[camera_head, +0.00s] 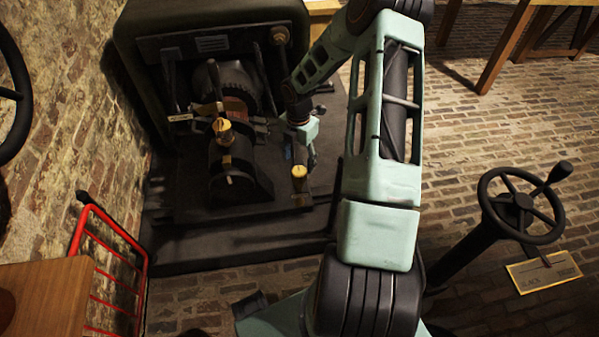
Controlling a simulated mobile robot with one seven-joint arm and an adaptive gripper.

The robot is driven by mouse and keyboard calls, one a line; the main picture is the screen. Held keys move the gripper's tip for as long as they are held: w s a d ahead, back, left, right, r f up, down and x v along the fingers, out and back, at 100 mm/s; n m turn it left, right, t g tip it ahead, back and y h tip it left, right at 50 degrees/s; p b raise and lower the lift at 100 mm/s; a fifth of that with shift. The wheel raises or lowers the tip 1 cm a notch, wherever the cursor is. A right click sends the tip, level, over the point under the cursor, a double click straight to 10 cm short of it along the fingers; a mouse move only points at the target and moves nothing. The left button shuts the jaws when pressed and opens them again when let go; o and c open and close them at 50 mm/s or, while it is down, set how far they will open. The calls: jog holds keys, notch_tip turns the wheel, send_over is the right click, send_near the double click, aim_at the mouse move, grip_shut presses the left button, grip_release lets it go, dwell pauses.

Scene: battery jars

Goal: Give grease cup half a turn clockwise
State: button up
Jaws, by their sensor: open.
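Two brass-yellow capped fittings that look like grease cups show on the dark machine (245,205). One brass cup (223,131) stands upright on top of the machine's middle bearing block. The other brass cup (300,172) stands on a short post at the front right of the machine's bed. The picture does not show which is the task's grease cup. My gripper (312,156) is at the end of my pale green arm, just above and to the right of the front right cup in the picture. It is open and appears empty; its fingers are small and dark here.
A toothed wheel (232,88) and a dark housing (215,20) stand behind the cups. A red rail (108,222) and a wooden top (45,297) are at lower left. A black handwheel (521,202) stands at right. Brick floor (480,110) is open between.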

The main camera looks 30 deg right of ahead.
aim_at(299, 170)
notch_tip(299, 170, down, 6)
jog(key=shift+f+b, duration=0.1)
jog(key=shift+b, duration=0.6)
jog(key=shift+c, duration=0.2)
jog(key=c, duration=1.1)
